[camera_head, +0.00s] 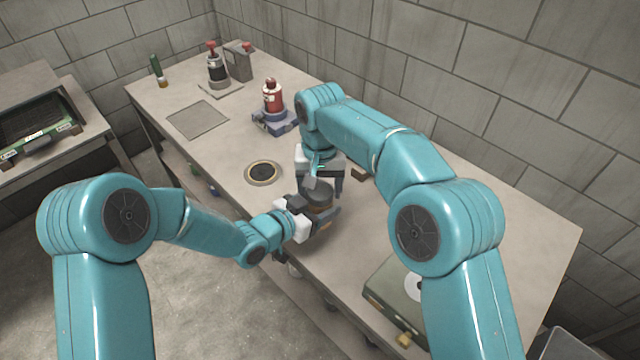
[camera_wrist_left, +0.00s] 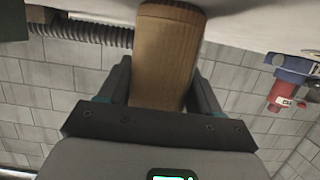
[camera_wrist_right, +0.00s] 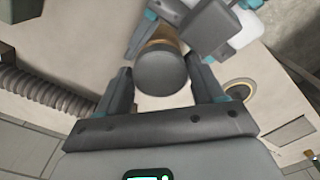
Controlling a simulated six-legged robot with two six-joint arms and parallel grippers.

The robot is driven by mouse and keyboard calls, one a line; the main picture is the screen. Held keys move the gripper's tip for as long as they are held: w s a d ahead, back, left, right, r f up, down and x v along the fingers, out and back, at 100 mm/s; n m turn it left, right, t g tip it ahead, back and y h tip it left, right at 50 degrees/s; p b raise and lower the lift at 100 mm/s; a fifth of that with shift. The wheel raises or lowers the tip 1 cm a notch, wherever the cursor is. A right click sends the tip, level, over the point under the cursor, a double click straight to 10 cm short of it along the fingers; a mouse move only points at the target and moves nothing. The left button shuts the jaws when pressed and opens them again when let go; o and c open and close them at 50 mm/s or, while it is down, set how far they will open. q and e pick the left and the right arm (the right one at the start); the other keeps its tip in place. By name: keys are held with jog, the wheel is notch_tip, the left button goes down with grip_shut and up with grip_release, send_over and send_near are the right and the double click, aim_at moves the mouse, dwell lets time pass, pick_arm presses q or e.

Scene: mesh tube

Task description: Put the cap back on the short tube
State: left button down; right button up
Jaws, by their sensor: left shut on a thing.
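The short tube (camera_head: 320,212) has a tan-brown body and is held above the table near its front edge. My left gripper (camera_head: 322,222) is shut on it; the tan body (camera_wrist_left: 165,60) stands between the fingers in the left wrist view. A dark grey round piece, which looks like the cap (camera_wrist_right: 162,72), is at the tube's end facing my right gripper (camera_wrist_right: 161,82). I cannot tell whether it is fully seated. My right gripper is open just above, its fingertips on either side of the grey piece with small gaps.
A round ring with a dark centre (camera_head: 262,173) lies on the table (camera_head: 390,240). A red bottle (camera_head: 272,97) on a blue stand, a red-topped bottle (camera_head: 216,68) and a flat grey plate (camera_head: 198,119) are farther back. A green-grey case (camera_head: 385,290) is at the near right.

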jog(key=c, duration=0.6)
jog(key=m, duration=0.4)
jog(key=shift+m, duration=0.4)
jog(key=o, duration=1.2)
jog(key=shift+c, duration=0.2)
jog(key=shift+r, duration=2.3)
jog(key=shift+c, duration=0.3)
